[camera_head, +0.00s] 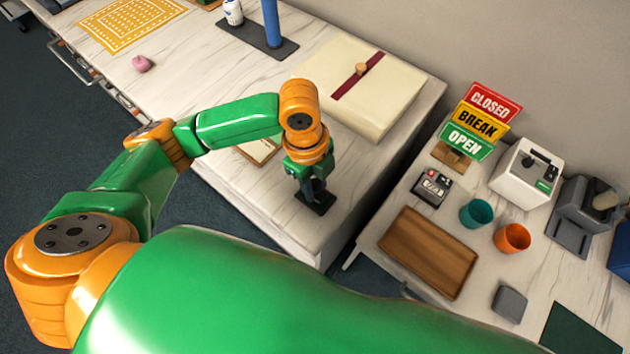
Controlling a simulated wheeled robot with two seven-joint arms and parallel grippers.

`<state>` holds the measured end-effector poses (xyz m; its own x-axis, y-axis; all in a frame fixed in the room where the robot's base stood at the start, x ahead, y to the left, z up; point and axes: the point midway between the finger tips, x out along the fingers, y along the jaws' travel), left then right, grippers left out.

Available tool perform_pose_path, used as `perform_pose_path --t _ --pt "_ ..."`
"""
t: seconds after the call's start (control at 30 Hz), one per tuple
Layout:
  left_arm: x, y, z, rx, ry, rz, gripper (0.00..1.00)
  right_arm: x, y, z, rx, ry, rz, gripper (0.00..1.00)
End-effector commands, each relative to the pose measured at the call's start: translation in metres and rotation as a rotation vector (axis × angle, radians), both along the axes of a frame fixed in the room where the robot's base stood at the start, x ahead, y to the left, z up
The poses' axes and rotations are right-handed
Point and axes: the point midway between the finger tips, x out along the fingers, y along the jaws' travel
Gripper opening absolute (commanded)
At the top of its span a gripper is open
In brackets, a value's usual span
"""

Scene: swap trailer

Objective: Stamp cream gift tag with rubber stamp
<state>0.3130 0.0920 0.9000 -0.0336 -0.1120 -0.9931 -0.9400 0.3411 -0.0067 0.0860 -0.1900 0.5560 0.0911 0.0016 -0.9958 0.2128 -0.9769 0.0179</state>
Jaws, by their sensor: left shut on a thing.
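My left gripper (312,184) points down over the near right part of the long white table. It is shut on a dark, upright thing, most likely the rubber stamp (316,190), mostly hidden by the fingers. A flat black piece (318,207) lies right below it on the table; I cannot tell whether the held thing touches it. A cream card with a brown edge (262,151), perhaps the gift tag on a board, lies left of the gripper, partly covered by my left arm. My right gripper is not in view.
A large cream package with a dark red band (392,98) lies behind the gripper. A blue post on a dark base (271,25), a pink object (142,63) and a yellow patterned mat (127,22) are farther left. A second table at right holds a wooden tray (428,250), cups and a sign stand.

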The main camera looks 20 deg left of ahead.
Motion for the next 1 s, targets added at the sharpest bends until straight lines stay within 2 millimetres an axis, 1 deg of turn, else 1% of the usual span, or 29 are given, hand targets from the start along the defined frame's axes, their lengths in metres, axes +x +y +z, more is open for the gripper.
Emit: perform_pose_path --t 0.5,1.0 --pt "0.0000 0.0000 -0.0066 0.000 0.000 0.000 0.00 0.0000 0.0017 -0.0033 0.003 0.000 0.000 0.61" --pt "-0.0002 0.0000 -0.0059 -0.001 0.001 0.000 0.00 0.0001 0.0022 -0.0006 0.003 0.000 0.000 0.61"
